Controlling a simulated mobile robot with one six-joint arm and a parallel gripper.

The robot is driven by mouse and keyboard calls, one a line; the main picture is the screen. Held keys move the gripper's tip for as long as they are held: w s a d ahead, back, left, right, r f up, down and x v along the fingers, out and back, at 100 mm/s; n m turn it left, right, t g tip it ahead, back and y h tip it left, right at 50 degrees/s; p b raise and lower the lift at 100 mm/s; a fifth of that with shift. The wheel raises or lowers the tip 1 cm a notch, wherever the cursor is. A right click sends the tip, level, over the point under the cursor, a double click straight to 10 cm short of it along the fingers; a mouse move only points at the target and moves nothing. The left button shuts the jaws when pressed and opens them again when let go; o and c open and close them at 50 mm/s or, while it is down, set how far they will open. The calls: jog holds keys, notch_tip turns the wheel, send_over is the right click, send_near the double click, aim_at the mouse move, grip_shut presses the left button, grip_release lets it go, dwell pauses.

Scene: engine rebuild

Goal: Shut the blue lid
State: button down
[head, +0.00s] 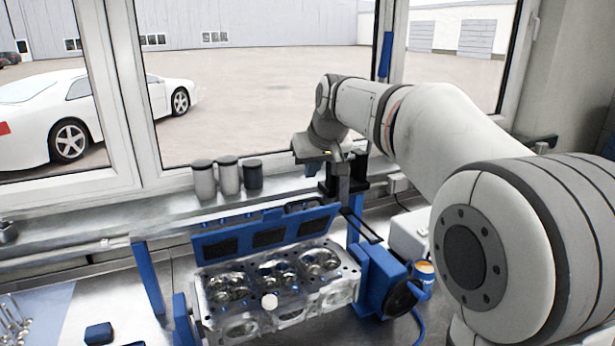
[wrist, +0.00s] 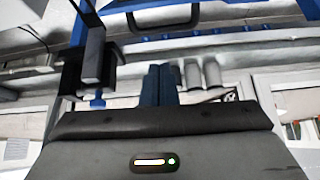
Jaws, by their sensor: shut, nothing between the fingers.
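The blue lid (head: 262,236) is a long panel with dark windows. It stands raised and tilted at the rear of the silver cylinder head (head: 275,290) in the head view. A dark handle (head: 303,206) shows by its upper right edge. My gripper (head: 343,194) is shut and empty, pointing down beside the lid's right end, near a black block on the sill. Whether it touches anything I cannot tell. In the wrist view my shut fingers (wrist: 158,70) show at the middle; a blue edge and dark handle show above them.
Several grey and black canisters (head: 228,176) stand on the sill behind the lid, left of my gripper. Blue posts flank the cylinder head, with a blue motor-like unit (head: 385,280) and an orange-topped cup (head: 424,270) to the right. A small blue block (head: 99,333) lies front left.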

jog(key=p+x, duration=0.3)
jog(key=x, duration=0.5)
jog(key=shift+a+f+p, duration=0.25)
jog(key=shift+f+p, duration=0.05)
jog(key=shift+f, duration=0.05)
jog(key=shift+s, duration=0.1)
